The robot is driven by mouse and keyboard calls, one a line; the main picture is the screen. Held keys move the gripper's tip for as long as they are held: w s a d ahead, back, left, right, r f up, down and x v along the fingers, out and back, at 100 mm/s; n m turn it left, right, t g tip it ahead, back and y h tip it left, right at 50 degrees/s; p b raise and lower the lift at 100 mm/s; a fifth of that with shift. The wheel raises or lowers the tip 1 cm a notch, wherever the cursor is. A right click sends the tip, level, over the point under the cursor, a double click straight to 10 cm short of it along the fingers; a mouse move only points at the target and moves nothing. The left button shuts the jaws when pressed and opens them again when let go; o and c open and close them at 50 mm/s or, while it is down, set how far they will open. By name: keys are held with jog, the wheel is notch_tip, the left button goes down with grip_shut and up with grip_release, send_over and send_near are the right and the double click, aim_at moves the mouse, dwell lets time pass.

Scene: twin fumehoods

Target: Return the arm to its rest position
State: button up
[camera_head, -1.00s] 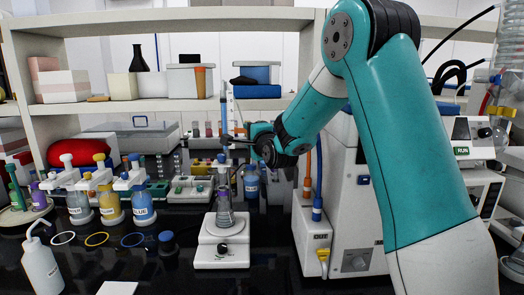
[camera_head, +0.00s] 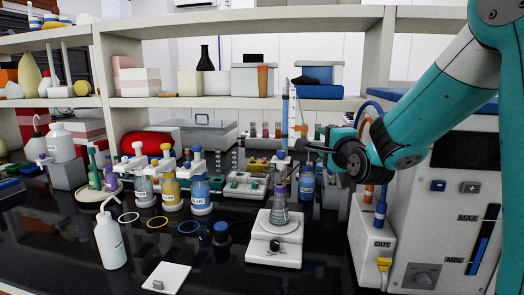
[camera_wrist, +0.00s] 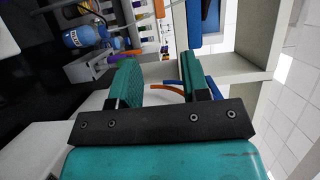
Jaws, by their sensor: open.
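My teal arm reaches in from the right in the head view, over the white machine. My gripper (camera_head: 312,147) points left, above and to the right of the small white stirrer plate. In the wrist view my gripper (camera_wrist: 160,75) shows two teal fingers spread apart with nothing between them. A conical flask (camera_head: 279,209) stands upright on the white stirrer plate (camera_head: 262,258), apart from my gripper.
The white machine (camera_head: 450,185) with an OUT unit (camera_head: 375,240) stands close under my arm. Shelves (camera_head: 150,102) run behind. Several dispenser bottles (camera_head: 172,192) and a white wash bottle (camera_head: 110,238) stand at left. Dark bench in front is partly clear.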

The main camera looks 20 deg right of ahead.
jog(key=s+a+f+n+g+y, duration=0.35)
jog(key=a+n, duration=0.25)
jog(key=a, duration=0.3)
jog(key=s+a+f+n+g+y, duration=0.2)
jog(key=s+a+n+g+y, duration=0.3)
jog(key=a, duration=0.4)
jog(key=s+a+f+n+g, duration=0.2)
jog(key=s+a+n+g, duration=0.2)
jog(key=s+n, duration=0.4)
jog(key=s+a+f+n+g, duration=0.2)
jog(key=s+a+n+g, duration=0.2)
jog(key=s+n, duration=0.4)
jog(key=s+g, duration=0.1)
jog(key=s, duration=0.4)
jog(key=shift+s+a+f+n, duration=0.15)
jog(key=shift+s+n, duration=0.1)
jog(key=shift+n, duration=0.05)
jog(key=shift+h, duration=0.25)
